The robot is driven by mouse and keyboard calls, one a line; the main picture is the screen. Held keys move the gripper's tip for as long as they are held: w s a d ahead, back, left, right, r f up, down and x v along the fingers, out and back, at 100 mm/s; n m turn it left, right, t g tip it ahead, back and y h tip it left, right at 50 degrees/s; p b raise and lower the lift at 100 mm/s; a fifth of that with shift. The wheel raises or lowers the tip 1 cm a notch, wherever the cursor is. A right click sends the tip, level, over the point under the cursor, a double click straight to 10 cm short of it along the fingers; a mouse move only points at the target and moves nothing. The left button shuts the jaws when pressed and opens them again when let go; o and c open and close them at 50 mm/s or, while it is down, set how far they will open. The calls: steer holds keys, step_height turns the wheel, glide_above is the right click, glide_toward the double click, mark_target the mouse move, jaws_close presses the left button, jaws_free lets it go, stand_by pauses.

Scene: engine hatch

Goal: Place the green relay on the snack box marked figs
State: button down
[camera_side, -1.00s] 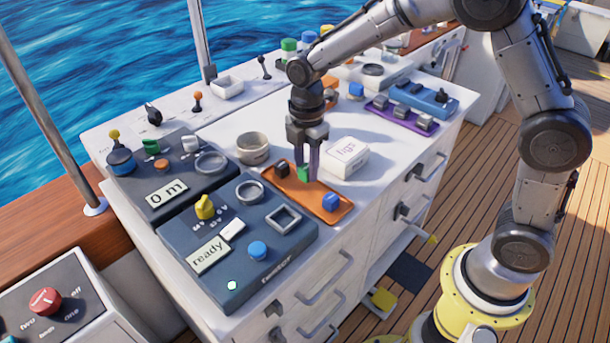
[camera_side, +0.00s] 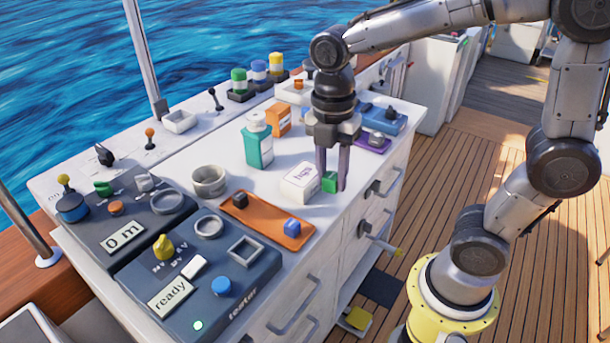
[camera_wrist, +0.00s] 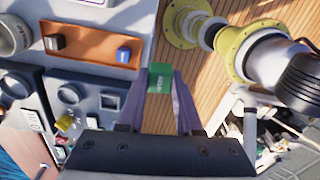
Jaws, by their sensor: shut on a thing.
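The green relay (camera_side: 329,182) is between the fingertips of my gripper (camera_side: 332,184), which is shut on it. It also shows in the wrist view (camera_wrist: 160,79), between the two fingers. The white snack box marked figs (camera_side: 300,183) stands on the white counter, just left of the relay in the side view. The relay is beside the box and not on top of it. Whether the two touch, and how high the relay is above the counter, I cannot tell. The box is not seen in the wrist view.
An orange tray (camera_side: 266,231) holds a black relay (camera_side: 240,199) and a blue relay (camera_side: 292,227). A teal bottle (camera_side: 259,144) and an orange box (camera_side: 279,119) stand behind the figs box. A grey ring-shaped cup (camera_side: 209,181) is left. The counter's front edge is close to my gripper.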

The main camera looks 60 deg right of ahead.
steer(key=d+r+m, duration=0.1)
steer(key=d+r, duration=0.3)
steer(key=d, duration=0.4)
glide_above(304, 173)
steer(key=f, duration=0.9)
steer(key=shift+s+a, duration=0.15)
steer(key=shift+s, duration=0.25)
steer(key=shift+w+f, duration=0.15)
steer(key=shift+f, duration=0.15)
steer(key=shift+w+f, duration=0.15)
steer(key=shift+f, duration=0.75)
steer(key=shift+w+f, duration=0.1)
steer(key=shift+f, duration=0.8)
steer(key=shift+f, duration=0.1)
steer(key=c, duration=0.6)
jaws_free()
